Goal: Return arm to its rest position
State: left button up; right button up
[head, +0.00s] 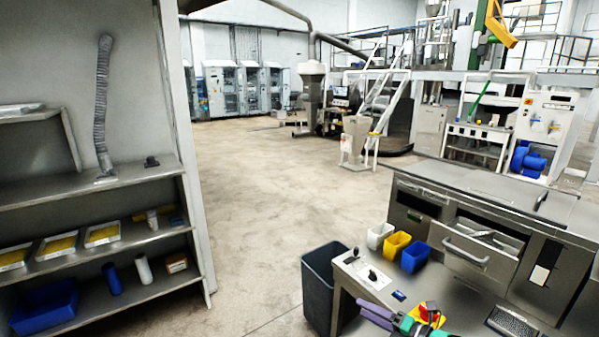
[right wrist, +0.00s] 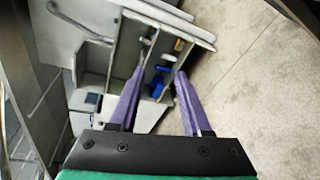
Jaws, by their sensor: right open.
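My right gripper (head: 372,312) shows at the bottom of the head view, above the near workbench, with purple fingers and a teal body. In the right wrist view its two purple fingers (right wrist: 160,76) stand apart with nothing held between them. The gripper is open and points toward a grey cabinet or shelf structure (right wrist: 120,55) with blue items, some distance beyond the fingertips. My left gripper is in neither view.
The workbench (head: 345,303) carries white, yellow and blue bins (head: 415,256) at its back edge. A dark waste bin (head: 318,285) stands left of it. Grey shelves (head: 90,190) line the left wall. A drawer cabinet (head: 480,215) stands right. Open floor (head: 260,180) lies between.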

jog(key=s+d+f+m+g+h, duration=0.1)
jog(key=s+d+f+m+h, duration=0.2)
jog(key=s+f+m, duration=0.45)
jog(key=s+d+f+m+h, duration=0.3)
jog(key=f+m, duration=0.1)
jog(key=f, duration=0.7)
jog(key=s+d+f+m+g+h, duration=0.1)
jog(key=s+d+f+m+h, duration=0.2)
jog(key=s+f+m, duration=0.45)
jog(key=s+f+m+g, duration=0.2)
jog(key=s+f, duration=0.3)
jog(key=s, duration=0.5)
jog(key=s+a+f+m+g+h, duration=0.1)
jog(key=s+f+m+g, duration=0.2)
jog(key=s, duration=0.7)
jog(key=s+f+m+g+h, duration=0.1)
jog(key=s+f+m+g, duration=0.2)
jog(key=s+f, duration=0.5)
jog(key=s, duration=0.3)
jog(key=shift+a+m, duration=0.15)
jog(key=shift+m, duration=0.15)
